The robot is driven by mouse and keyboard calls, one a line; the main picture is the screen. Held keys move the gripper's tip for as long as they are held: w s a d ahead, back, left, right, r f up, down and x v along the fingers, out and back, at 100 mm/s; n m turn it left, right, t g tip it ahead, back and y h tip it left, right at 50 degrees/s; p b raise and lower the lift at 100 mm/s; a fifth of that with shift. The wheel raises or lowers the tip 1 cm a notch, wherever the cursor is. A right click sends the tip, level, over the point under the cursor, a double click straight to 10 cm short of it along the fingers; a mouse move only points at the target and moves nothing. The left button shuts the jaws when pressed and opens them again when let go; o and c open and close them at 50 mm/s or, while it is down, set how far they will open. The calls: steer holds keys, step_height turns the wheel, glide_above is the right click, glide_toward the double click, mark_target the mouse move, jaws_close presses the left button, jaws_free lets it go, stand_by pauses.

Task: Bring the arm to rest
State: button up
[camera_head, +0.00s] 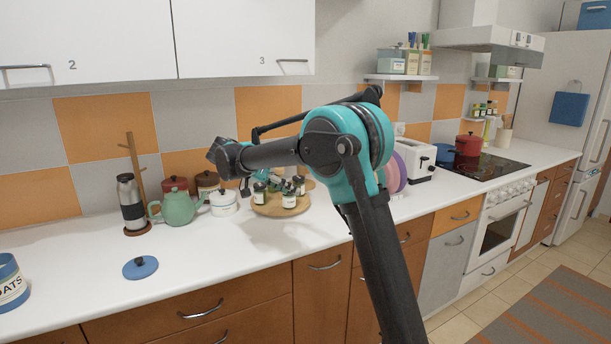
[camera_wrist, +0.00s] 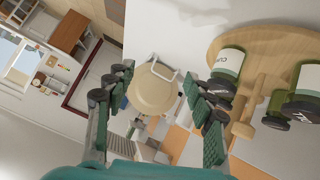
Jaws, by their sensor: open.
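My arm (camera_head: 345,140) rises from the lower middle of the head view and bends left over the counter. My gripper (camera_wrist: 157,82) is open in the wrist view, its two dark green fingers spread wide apart. In the head view the gripper is mostly hidden, with teal parts showing near the jars. A beige round thing (camera_wrist: 154,92) with a pale handle shows between the fingers in the wrist view. I cannot tell its distance, but no finger clearly touches it.
A round wooden tray (camera_head: 272,209) with several small jars (camera_head: 289,198) stands on the counter (camera_head: 230,250) close to the gripper. A green teapot (camera_head: 178,208), a white pot (camera_head: 223,206) and a flask (camera_head: 131,203) stand left. A white toaster (camera_head: 416,160) stands right. The front counter has free room.

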steer(key=s+d+f+n+g+y, duration=0.1)
steer(key=s+d+f+n+y, duration=0.1)
steer(key=s+d+f, duration=0.4)
steer(key=s+d+f+n+y, duration=0.1)
steer(key=s+d+f, duration=0.15)
steer(key=d, duration=0.55)
steer(key=s+d+f+n+g+y, duration=0.1)
steer(key=s+d+f+n+y, duration=0.15)
steer(key=s+d, duration=0.35)
steer(key=s+d+f+n+t+y, duration=0.1)
steer(key=s+d+f+y, duration=0.1)
steer(key=s+f, duration=0.4)
steer(key=s+d+f+n+y, duration=0.2)
steer(key=s+f, duration=0.4)
steer(key=s, duration=0.7)
steer(key=shift+d+f+t, duration=0.2)
steer(key=shift+d+t, duration=0.2)
steer(key=shift+d, duration=0.25)
